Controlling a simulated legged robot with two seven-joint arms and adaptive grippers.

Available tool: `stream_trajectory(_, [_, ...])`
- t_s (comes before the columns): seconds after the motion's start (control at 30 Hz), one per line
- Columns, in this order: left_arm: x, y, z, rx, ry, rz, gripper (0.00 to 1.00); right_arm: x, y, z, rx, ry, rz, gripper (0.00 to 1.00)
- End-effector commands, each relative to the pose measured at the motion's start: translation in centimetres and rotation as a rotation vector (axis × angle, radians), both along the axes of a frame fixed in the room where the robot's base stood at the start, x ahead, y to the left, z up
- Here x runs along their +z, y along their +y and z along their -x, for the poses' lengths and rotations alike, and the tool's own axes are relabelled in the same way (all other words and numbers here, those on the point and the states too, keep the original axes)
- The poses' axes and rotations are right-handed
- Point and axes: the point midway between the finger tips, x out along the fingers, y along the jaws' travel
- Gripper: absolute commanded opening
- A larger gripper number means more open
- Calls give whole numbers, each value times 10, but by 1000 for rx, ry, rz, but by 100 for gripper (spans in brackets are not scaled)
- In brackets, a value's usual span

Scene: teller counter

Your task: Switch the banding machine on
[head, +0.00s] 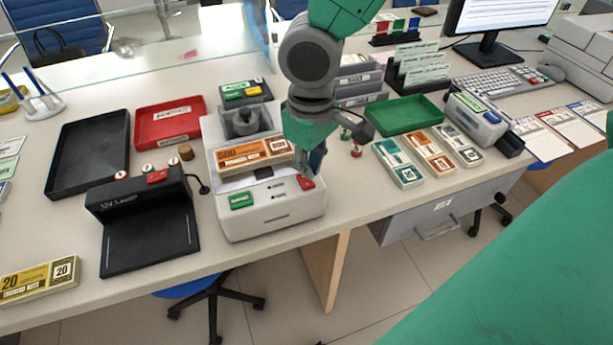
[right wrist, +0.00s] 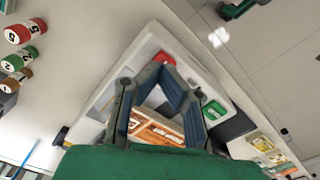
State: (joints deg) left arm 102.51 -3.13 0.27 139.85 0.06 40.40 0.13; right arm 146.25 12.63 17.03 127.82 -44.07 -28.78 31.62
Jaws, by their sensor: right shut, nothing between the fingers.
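The banding machine (head: 270,215) is a white box near the counter's front edge. Its front has a green button (head: 241,200) at left and a red button (head: 306,182) at right. An orange 500 note bundle (head: 252,154) lies on its top. My right gripper (head: 311,170) is shut and empty, pointing down at the machine's right side, close to the red button. In the right wrist view, the fingertips (right wrist: 164,72) are beside the red button (right wrist: 164,58), and the green button (right wrist: 213,110) is off to the right. I cannot tell whether they touch. My left gripper is not in view.
A black UV lamp (head: 150,230) stands left of the machine. Black (head: 90,150) and red (head: 168,122) trays lie behind it. Right of my arm are several note bundles (head: 398,163), a green tray (head: 404,115) and small stamps (head: 356,148).

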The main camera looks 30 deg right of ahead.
Motion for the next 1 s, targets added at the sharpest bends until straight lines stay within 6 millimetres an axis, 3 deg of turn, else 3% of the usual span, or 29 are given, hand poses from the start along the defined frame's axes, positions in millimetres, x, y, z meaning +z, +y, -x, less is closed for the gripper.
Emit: stream_trajectory(1.0, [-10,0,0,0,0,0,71,-15,2,0,1,0,3,0])
